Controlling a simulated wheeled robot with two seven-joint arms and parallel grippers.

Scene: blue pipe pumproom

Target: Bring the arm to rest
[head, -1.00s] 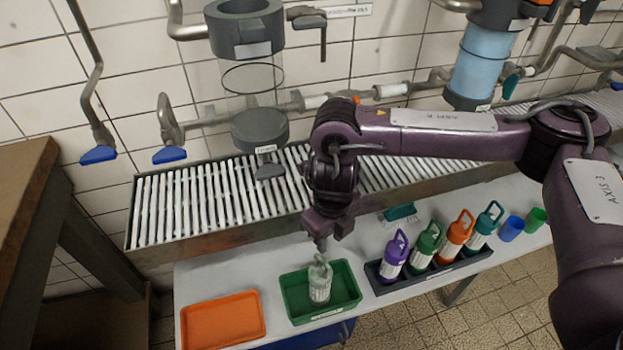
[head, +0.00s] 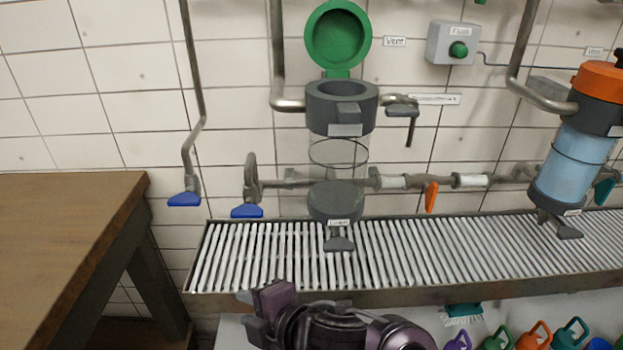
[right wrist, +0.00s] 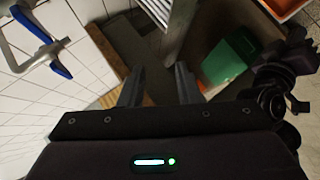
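My right arm, purple, is folded low at the bottom edge of the head view. Its right gripper (head: 256,312) points left, just below the front edge of the slatted drain grate (head: 290,258). In the right wrist view the two dark fingers of the right gripper (right wrist: 159,74) stand apart with nothing between them.
A wooden table (head: 60,215) stands at the left. Above the grate are a clear housing with an open green lid (head: 338,38) and blue valve levers (head: 247,211). Bottle tops (head: 497,338) show at lower right. The right wrist view shows an orange tray (right wrist: 283,8).

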